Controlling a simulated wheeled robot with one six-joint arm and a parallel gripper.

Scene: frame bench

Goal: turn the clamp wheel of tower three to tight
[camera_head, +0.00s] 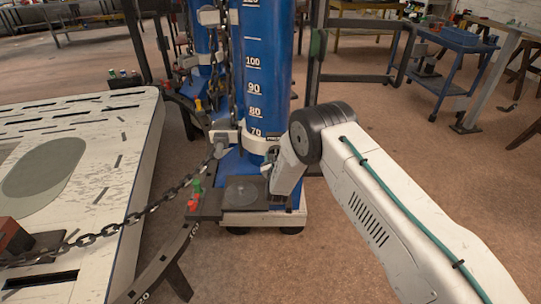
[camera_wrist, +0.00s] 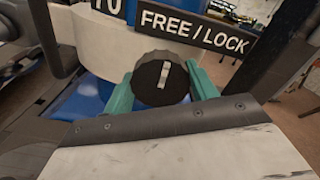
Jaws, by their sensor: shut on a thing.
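The clamp wheel is a black ribbed knob (camera_wrist: 150,82) with a white pointer line, on a white collar (camera_wrist: 100,45) around a blue tower (camera_head: 266,60). In the wrist view the pointer stands nearly upright, under a black FREE / LOCK plate (camera_wrist: 195,30). My gripper (camera_wrist: 162,88) has teal fingers on either side of the knob and is shut on it. In the head view my gripper (camera_head: 270,172) is at the collar low on the tower, below the 70 mark, and the knob is mostly hidden there. No tower number is readable.
A chain (camera_head: 150,208) runs from the tower's base to the white slotted bench (camera_head: 75,165) at left. A curved dark arm (camera_head: 165,262) with red and green fittings lies in front. Another blue tower (camera_head: 200,45) stands behind. A blue cart (camera_head: 450,65) is at back right.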

